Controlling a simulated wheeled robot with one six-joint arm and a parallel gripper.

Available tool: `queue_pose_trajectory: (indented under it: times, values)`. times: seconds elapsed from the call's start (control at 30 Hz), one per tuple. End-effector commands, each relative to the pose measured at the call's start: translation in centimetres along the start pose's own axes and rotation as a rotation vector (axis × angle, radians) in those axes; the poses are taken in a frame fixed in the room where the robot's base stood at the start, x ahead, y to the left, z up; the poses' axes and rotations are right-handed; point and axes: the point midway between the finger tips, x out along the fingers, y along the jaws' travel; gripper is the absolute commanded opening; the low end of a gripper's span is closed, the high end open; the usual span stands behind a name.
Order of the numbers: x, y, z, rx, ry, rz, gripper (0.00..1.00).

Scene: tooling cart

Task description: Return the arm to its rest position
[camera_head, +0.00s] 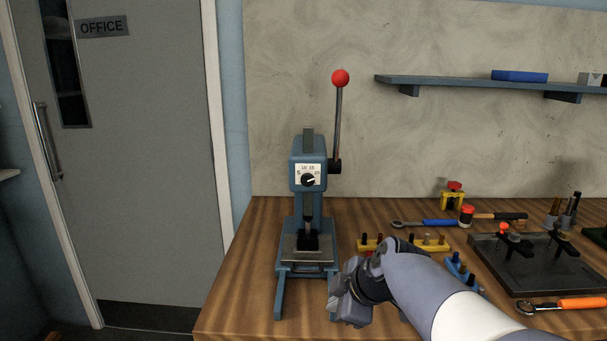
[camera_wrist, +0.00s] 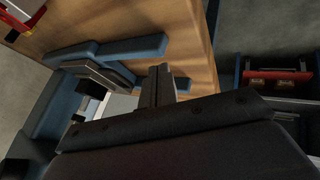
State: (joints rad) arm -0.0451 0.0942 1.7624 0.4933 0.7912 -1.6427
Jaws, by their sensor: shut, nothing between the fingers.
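My arm (camera_head: 440,290) reaches in from the lower right in the head view, over the front of the wooden bench. My gripper (camera_head: 346,302) is low at the bench's front, just right of the blue press (camera_head: 308,172). In the wrist view the two fingers (camera_wrist: 158,84) are together with nothing between them. The press base (camera_wrist: 130,48) lies close beyond the fingers there. Whether the fingers touch the press cannot be told. The arm hides part of the bench and the things behind it.
The press has an upright lever with a red knob (camera_head: 340,78). Yellow and blue holders (camera_head: 456,268), a black fixture plate (camera_head: 535,262) and an orange-handled wrench (camera_head: 580,303) lie to the right. A shelf (camera_head: 460,82) hangs above. Bare bench (camera_head: 245,285) shows left of the press.

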Motion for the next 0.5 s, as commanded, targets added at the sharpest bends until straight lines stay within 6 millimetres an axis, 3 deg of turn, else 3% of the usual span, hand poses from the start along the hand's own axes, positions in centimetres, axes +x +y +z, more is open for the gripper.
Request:
queue_pose_trajectory:
  times: [0.3,0.5]
  values:
    - [-2.3,-4.2,0.0,-0.001,0.001,0.002,0.00]
    - [-6.7,-3.8,0.0,0.000,0.001,0.007,0.00]
